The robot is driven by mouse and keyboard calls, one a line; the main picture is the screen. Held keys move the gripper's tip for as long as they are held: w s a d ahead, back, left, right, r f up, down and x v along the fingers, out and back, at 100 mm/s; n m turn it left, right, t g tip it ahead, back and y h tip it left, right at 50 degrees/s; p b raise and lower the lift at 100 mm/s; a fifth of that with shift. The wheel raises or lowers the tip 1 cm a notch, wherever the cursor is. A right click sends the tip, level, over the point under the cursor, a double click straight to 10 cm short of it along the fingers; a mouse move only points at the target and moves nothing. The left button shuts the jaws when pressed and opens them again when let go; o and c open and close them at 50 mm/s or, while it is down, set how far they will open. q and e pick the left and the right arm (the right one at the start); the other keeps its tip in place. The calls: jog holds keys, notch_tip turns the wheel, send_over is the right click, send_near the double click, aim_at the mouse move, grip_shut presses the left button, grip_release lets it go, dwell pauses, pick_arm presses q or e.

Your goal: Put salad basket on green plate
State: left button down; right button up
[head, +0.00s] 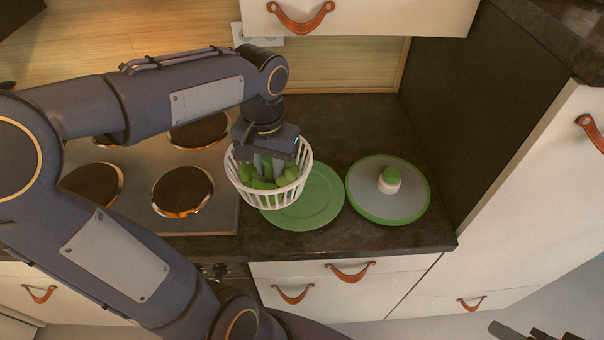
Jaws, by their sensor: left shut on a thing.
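The salad basket (259,201) is a white slatted basket with green leaves (281,179) inside. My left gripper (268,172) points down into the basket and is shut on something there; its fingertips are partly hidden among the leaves. The basket is over the left part of the green plate (318,200), covering that side of it. I cannot tell whether the basket touches the plate. The green plate lies flat on the dark counter. My right gripper is not clearly seen; only a dark part shows at the bottom right.
A grey lid with a green rim (416,204) and a knob lies right of the plate. A stove with several burners (183,190) is on the left. A dark cabinet side (468,110) bounds the counter on the right. Drawers with leather pulls (350,272) are below.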

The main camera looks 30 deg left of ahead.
aim_at(297, 167)
pick_arm(q)
jog(key=w+f, duration=0.2)
jog(key=w+d+f, duration=0.1)
jog(key=w+f, duration=0.1)
jog(key=w+d+f+p, duration=0.1)
jog(key=w+f, duration=0.1)
jog(key=w, duration=0.1)
jog(key=shift+w+d+f, duration=0.2)
jog(key=shift+w+f, duration=0.15)
jog(key=shift+f, duration=1.8)
jog(key=shift+f, duration=0.15)
jog(key=c, duration=1.2)
grip_release()
jog(key=shift+c, duration=0.2)
